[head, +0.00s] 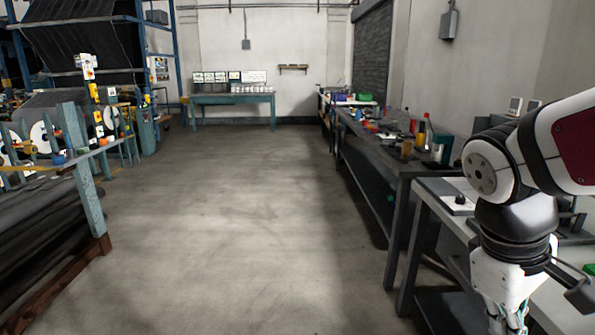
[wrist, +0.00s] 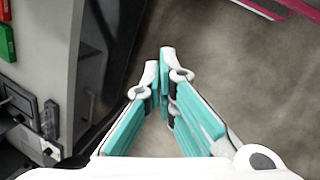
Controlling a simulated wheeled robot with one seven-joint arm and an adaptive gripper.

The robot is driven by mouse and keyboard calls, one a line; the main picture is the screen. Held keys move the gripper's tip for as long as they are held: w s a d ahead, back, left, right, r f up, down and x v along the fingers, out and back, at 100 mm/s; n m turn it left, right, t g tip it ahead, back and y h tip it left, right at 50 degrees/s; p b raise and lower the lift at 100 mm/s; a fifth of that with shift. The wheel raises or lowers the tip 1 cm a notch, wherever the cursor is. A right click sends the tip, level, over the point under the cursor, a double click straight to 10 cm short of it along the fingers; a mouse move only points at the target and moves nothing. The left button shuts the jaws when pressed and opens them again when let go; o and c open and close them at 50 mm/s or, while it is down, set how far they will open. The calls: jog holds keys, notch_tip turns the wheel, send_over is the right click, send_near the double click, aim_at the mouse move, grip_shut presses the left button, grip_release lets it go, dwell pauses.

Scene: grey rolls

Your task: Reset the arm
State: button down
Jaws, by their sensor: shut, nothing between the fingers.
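My gripper (wrist: 159,62) shows in the wrist view with its two teal and white fingers brought together at the tips. It is shut and nothing shows between the fingers. It points down over bare floor, beside a pale table edge on the left of that view. In the head view my white and black arm hangs at the right, bent downward at the table's edge. The fingertips are cut off by the bottom of the head view.
A white-topped table (head: 431,188) stands at the right, close to my arm. A long workbench (head: 417,167) with bottles and tools runs behind it. A rack of dark rolls (head: 40,222) stands at the left. A teal table (head: 232,98) is at the back. The middle floor is clear.

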jog(key=s+a+m+t+y, duration=0.1)
jog(key=s+a+m+y, duration=0.3)
jog(key=s+a, duration=0.65)
notch_tip(320, 180, up, 18)
jog(key=s+d+t+p, duration=0.1)
jog(key=t+p, duration=0.2)
jog(key=p, duration=1.2)
jog(key=shift+s+d+f, duration=0.15)
jog(key=shift+s+d, duration=0.05)
jog(key=shift+d, duration=0.2)
